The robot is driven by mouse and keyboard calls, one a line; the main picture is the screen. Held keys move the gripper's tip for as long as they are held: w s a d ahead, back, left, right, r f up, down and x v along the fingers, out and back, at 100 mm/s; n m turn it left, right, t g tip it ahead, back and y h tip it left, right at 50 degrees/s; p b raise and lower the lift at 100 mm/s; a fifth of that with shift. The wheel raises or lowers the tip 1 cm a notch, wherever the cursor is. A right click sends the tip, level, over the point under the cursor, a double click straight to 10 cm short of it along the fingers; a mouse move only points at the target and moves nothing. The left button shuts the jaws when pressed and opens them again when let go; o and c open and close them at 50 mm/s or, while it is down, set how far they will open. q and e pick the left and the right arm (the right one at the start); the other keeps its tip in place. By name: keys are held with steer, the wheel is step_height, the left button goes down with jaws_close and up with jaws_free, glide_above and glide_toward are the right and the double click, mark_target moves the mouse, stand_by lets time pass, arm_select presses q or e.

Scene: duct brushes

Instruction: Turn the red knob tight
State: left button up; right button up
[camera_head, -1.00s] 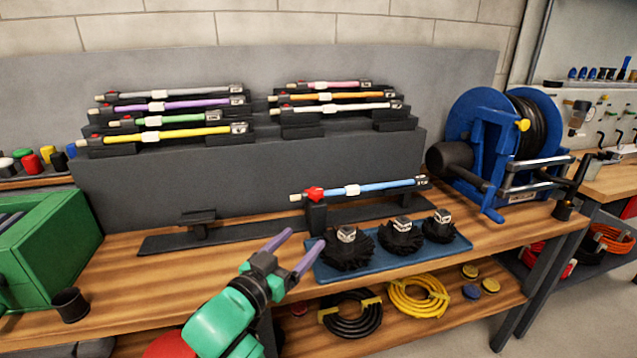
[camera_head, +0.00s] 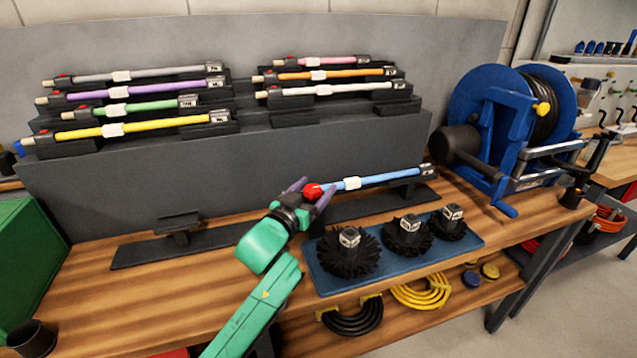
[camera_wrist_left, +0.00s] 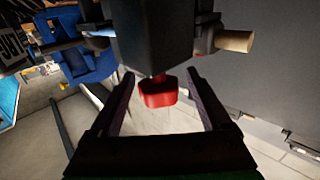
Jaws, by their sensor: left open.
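The red knob (camera_head: 312,191) sits at the left end of the blue rod (camera_head: 378,180), which lies on a low dark stand at the back of the bench. My left gripper (camera_head: 314,193) is open with one finger on each side of the knob. In the left wrist view the knob (camera_wrist_left: 158,93) shows between the two purple fingers, below a black block (camera_wrist_left: 155,40), with a gap on both sides. The fingers do not appear to touch it. The block is mostly hidden by my gripper in the head view. My right gripper is not in view.
A blue tray (camera_head: 325,283) with three black brushes stands just right of my left arm. Other coloured rods lie on the raised dark rack (camera_head: 300,150) behind. A blue hose reel (camera_head: 500,125) stands at the right.

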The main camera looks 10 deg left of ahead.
arm_select(q)
steer(key=shift+x, duration=1.1)
steer(key=shift+c, duration=0.3)
